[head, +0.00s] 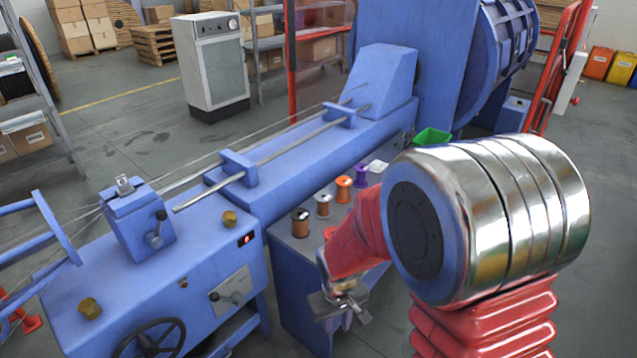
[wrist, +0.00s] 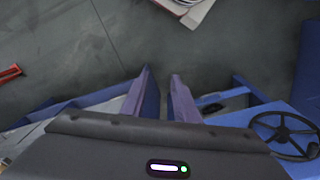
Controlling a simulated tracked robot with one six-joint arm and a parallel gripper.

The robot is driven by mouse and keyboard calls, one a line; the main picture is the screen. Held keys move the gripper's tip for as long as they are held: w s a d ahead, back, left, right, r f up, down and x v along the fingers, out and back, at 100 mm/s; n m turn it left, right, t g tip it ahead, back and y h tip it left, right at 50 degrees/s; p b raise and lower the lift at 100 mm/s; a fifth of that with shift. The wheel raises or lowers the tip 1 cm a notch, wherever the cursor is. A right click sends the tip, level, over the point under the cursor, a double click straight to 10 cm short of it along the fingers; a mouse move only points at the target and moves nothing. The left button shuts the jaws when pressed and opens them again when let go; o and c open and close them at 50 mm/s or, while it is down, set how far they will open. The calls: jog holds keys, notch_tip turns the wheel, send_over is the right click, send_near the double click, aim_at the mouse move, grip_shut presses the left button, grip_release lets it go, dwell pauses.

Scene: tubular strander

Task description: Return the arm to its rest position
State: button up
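My arm fills the right of the head view, with red ribbed sleeves and a big shiny metal joint. My gripper (head: 345,308) hangs low in front of the blue bench (head: 285,275), below the row of spools. In the wrist view, the two purple fingers of my gripper (wrist: 161,76) stand apart with grey floor showing between their tips. It is open and holds nothing. Part of the bench is hidden behind my arm.
The blue strander (head: 200,235) with a handwheel (head: 150,343) stands left of my gripper; the handwheel also shows in the wrist view (wrist: 284,134). Several wire spools (head: 323,205) and a green bin (head: 432,139) are on the bench. A red frame (head: 557,70) stands behind, right.

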jog(key=s+d+r+m+t, duration=0.1)
jog(key=s+d+r, duration=0.2)
jog(key=r, duration=0.6)
jog(key=s+d+r+m+t, duration=0.2)
jog(key=s+d+r, duration=0.2)
jog(key=r, duration=0.5)
jog(key=s+d+r+m+t, duration=0.1)
jog(key=s+d+r, duration=0.3)
jog(key=r, duration=0.6)
jog(key=shift+s+d+m+t, duration=0.25)
jog(key=shift+s+t, duration=0.25)
jog(key=shift+s, duration=0.55)
jog(key=shift+a, duration=0.2)
